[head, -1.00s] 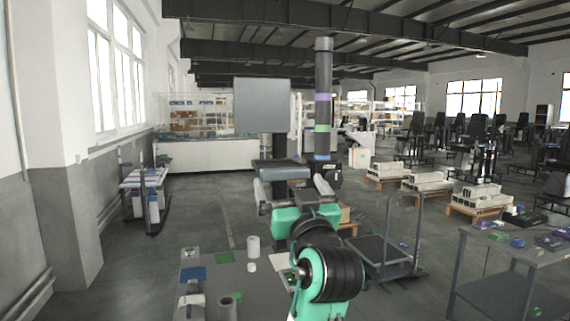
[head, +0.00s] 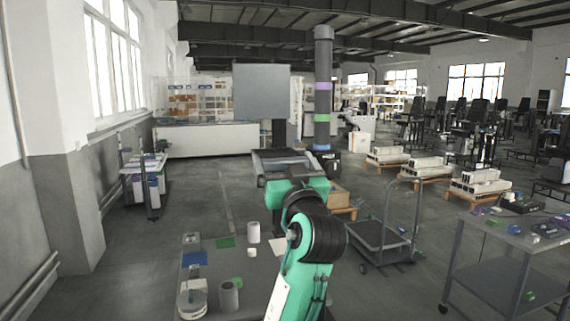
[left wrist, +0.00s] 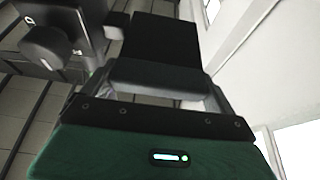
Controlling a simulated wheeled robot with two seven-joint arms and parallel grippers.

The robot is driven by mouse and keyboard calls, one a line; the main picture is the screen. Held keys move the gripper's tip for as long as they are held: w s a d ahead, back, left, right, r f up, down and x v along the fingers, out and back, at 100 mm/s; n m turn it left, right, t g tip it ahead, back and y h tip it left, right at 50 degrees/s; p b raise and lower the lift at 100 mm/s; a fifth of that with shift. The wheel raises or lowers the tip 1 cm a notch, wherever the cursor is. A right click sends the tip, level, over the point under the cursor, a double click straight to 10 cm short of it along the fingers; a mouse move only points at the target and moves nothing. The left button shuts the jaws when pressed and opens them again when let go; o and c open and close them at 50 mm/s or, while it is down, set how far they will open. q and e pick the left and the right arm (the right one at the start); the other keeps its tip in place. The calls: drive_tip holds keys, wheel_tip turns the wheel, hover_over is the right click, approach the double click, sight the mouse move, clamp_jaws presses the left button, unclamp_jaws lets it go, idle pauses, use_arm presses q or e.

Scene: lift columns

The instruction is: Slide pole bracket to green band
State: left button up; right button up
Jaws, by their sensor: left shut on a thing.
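The grey pole (head: 323,62) stands upright ahead, with a purple band (head: 322,87), the green band (head: 322,117) below it and a blue band (head: 322,147) lowest. The dark pole bracket (head: 330,164) is at the pole just under the blue band, well below the green one. My right gripper is out of view.
A grey panel (head: 262,92) stands left of the pole. A table (head: 215,270) with small parts lies at front left. A cart (head: 382,240) and a bench (head: 500,235) stand to the right. Open floor (head: 190,195) lies at left.

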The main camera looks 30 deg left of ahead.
use_arm(q)
wheel_tip(320, 180, up, 7)
drive_tip(key=p, duration=0.2)
drive_tip(key=shift+r+p, duration=0.2)
drive_tip(key=shift+p, duration=0.15)
drive_tip(key=o, duration=1.1)
drive_tip(key=shift+f, duration=0.1)
drive_tip(key=shift+s+d+f, duration=0.1)
drive_tip(key=shift+d+f, duration=0.05)
drive_tip(key=b+v, duration=0.5)
drive_tip(key=v, duration=0.8)
drive_tip(key=shift+s+b, duration=0.2)
drive_tip(key=shift+b, duration=0.15)
drive_tip(key=shift+d, duration=0.15)
